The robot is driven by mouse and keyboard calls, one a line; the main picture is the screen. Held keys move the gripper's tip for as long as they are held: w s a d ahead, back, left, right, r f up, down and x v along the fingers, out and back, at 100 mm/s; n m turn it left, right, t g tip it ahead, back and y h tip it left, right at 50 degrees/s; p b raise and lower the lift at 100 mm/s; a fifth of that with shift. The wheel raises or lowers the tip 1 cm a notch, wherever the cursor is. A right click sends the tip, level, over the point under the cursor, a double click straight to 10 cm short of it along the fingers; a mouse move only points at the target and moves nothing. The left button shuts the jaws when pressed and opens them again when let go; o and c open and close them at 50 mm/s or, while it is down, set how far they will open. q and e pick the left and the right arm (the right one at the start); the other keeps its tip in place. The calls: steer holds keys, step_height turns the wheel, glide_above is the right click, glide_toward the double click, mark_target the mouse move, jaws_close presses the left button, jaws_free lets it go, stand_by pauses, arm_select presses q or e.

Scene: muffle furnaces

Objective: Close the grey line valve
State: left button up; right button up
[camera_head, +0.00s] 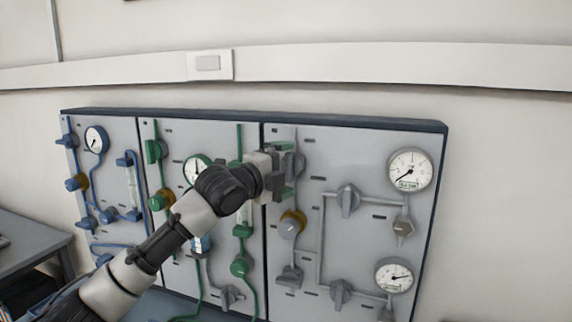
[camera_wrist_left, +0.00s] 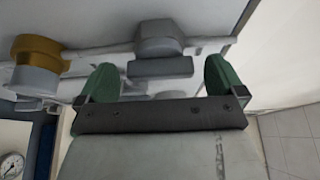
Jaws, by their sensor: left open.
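The grey line runs on the right-hand panel section. A grey valve with a flat bar handle (camera_wrist_left: 160,67) shows in the left wrist view, between and just beyond the green fingertips of my left gripper (camera_wrist_left: 160,80). The fingers are apart, one on each side of the handle, and I see no clear contact. In the head view my left gripper (camera_head: 287,165) is at the upper left of the grey section. It and the wrist largely cover that valve there. My right gripper is not in view.
The panel (camera_head: 350,260) carries other grey valves (camera_head: 348,201), (camera_head: 340,294), a brass-collared knob (camera_head: 292,224) below my gripper, and two gauges (camera_head: 409,170), (camera_head: 394,276) at right. Green and blue lines lie to the left. A dark table (camera_head: 30,240) stands at far left.

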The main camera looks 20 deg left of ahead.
arm_select(q)
steer(key=shift+w+d, duration=0.15)
steer(key=shift+w, duration=0.15)
steer(key=c, duration=0.9)
